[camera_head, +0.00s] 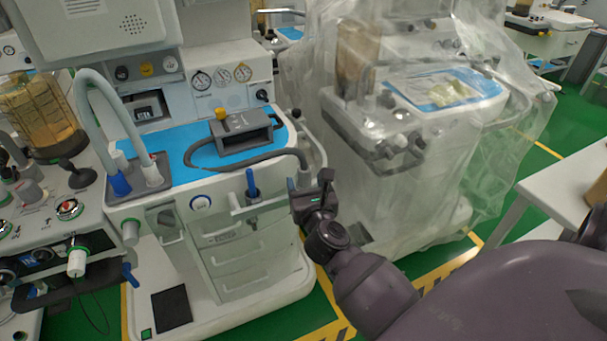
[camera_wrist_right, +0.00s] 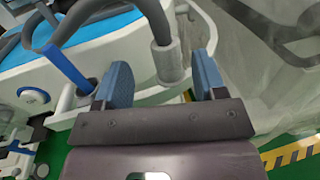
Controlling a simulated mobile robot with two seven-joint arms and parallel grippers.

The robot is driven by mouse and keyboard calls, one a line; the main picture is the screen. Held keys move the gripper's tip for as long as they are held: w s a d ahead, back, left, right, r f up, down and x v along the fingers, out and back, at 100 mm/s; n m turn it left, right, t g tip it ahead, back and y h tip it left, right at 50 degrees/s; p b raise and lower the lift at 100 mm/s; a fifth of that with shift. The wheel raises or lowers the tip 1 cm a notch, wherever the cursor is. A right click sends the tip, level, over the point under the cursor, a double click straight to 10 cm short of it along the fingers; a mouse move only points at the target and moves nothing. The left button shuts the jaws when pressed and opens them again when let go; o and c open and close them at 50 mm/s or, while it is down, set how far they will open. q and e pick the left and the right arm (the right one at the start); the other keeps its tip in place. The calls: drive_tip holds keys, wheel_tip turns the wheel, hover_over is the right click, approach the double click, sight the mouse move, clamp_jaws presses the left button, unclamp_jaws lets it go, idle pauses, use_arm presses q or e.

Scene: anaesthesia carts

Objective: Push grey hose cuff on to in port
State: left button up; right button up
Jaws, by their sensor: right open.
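A dark grey hose (camera_head: 262,156) runs over the right side of the cart's blue top and bends down at the cart's right edge. In the right wrist view its grey cuff (camera_wrist_right: 168,63) hangs between the blue finger pads, apart from both. My right gripper (camera_head: 312,192) is open around the cuff and also shows in the wrist view (camera_wrist_right: 162,70). At the cart's left front, a pale hose (camera_head: 90,82) loops down to a blue cuff (camera_head: 119,183) and a grey fitting (camera_head: 153,174). I cannot tell which fitting is the in port. My left gripper is not shown.
A blue-ended piece (camera_head: 252,183) stands upright at the cart's front rail, left of my right gripper. A grey box (camera_head: 241,135) sits on the blue top. A plastic-covered cart (camera_head: 420,110) stands close on the right. Green floor shows between the carts.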

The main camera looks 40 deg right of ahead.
sight(303, 166)
drive_tip(key=x, duration=0.5)
drive_tip(key=shift+d+f+b, duration=0.1)
drive_tip(key=shift+d+b, duration=0.2)
drive_tip(key=shift+b, duration=0.05)
drive_tip(key=shift+w+d, duration=0.25)
drive_tip(key=shift+w, duration=0.25)
drive_tip(key=c, duration=1)
